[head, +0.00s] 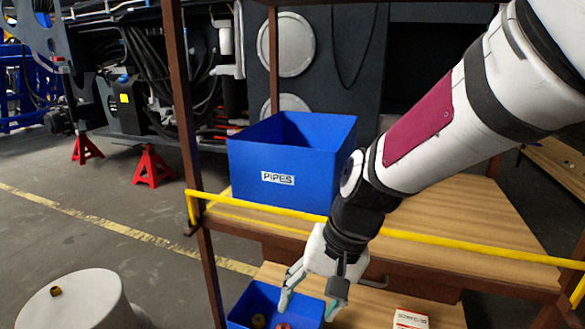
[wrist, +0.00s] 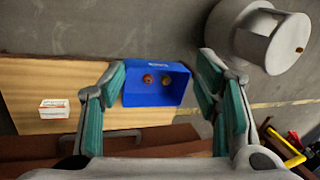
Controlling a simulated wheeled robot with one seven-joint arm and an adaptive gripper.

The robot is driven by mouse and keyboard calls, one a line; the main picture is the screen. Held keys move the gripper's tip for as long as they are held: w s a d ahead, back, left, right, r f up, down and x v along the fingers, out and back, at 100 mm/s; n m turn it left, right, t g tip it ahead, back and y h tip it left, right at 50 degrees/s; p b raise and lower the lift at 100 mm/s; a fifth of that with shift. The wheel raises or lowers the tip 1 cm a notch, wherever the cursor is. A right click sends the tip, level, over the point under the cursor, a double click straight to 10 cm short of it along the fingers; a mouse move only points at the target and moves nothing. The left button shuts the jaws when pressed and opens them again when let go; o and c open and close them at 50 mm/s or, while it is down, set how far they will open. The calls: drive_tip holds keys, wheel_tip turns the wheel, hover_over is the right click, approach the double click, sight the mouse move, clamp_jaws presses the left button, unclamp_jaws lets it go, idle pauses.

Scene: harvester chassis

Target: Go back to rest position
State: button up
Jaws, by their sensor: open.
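My gripper (head: 312,292) hangs in front of the shelf, above the small blue bin, with its fingers pointing down. In the wrist view my gripper (wrist: 165,95) shows its two teal-padded fingers wide apart with nothing between them. The small blue bin (wrist: 155,98) lies beyond the fingertips and holds two small round parts, one reddish (wrist: 149,78) and one brownish (wrist: 167,79). The bin also shows at the bottom of the head view (head: 262,290), partly hidden by my gripper. My arm reaches in from the upper right.
A blue bin labelled PIPES (head: 290,160) stands on the upper wooden shelf, left of my arm. A yellow rail (head: 470,246) runs along the shelf front. A white and red box (head: 410,319) lies on the lower shelf.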

drive_tip(key=s+d+r+n+h+b, duration=0.1)
drive_tip(key=s+d+r+h+b, duration=0.1)
drive_tip(key=s+d, duration=0.8)
drive_tip(key=s+d+r+h+b, duration=0.2)
drive_tip(key=s+d, duration=0.4)
drive_tip(key=s, duration=0.8)
wheel_tip(320, 180, up, 35)
drive_tip(key=t+p, duration=0.3)
drive_tip(key=p, duration=3.1)
drive_tip(key=shift+w+d+r+n+t, duration=0.2)
drive_tip(key=shift+w+n+t, duration=0.2)
drive_tip(key=shift+w, duration=0.05)
